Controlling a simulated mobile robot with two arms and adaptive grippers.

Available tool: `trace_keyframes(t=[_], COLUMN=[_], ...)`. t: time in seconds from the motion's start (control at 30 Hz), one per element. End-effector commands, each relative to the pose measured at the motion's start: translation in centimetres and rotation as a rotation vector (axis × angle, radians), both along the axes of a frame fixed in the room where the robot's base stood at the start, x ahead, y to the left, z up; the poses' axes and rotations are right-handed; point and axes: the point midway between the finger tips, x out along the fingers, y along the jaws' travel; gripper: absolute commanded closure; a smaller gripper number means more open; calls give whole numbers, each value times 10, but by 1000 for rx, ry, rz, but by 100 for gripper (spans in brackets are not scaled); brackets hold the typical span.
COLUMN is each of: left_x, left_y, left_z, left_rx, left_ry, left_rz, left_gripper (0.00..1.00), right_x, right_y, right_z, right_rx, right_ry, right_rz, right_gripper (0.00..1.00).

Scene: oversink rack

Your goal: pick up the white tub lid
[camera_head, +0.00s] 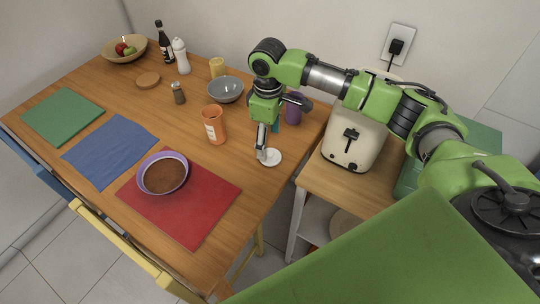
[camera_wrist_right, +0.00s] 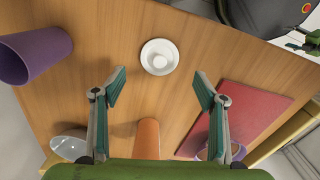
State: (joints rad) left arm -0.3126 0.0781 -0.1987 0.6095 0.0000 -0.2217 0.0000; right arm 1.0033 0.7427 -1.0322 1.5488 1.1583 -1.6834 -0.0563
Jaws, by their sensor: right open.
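The white tub lid (camera_head: 271,157) is a small round disc lying flat on the wooden table near its right edge. In the right wrist view the lid (camera_wrist_right: 160,56) shows whole, with a raised round knob in its middle. My right gripper (camera_head: 263,153) is just above the lid, pointing down at it, and partly covers it in the head view. In the wrist view its two fingers are spread wide and empty, and the lid lies ahead of the gap (camera_wrist_right: 160,82) between them. My left gripper is not in view.
An orange cup (camera_head: 214,125) stands left of my right gripper, and a purple cup (camera_head: 293,108) is behind it. A grey bowl (camera_head: 226,90) is farther back. A red mat (camera_head: 205,205) with a purple bowl (camera_head: 151,182) lies front left.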

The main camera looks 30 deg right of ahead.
Motion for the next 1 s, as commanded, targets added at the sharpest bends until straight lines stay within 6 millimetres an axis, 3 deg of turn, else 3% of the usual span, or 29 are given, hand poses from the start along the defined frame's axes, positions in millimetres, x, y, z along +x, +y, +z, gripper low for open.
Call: trace_keyframes(t=[0.3, 0.5, 0.77, 0.9, 1.0], left_x=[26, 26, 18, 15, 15], left_y=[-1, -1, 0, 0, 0], left_z=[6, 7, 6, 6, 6], left_rx=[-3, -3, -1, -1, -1], left_ry=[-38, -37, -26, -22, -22], left_rz=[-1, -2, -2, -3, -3], left_gripper=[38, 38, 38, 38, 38], right_x=[0, 1, 1, 1, 1], right_y=[0, -1, -1, 0, 0], right_z=[-32, -56, -59, -59, -58], right_rx=[-1, -1, 0, 0, 0], right_ry=[3, 1, -1, -1, -1], right_rz=[1, 1, 2, 2, 2], right_gripper=[34, 34, 34, 65, 65])
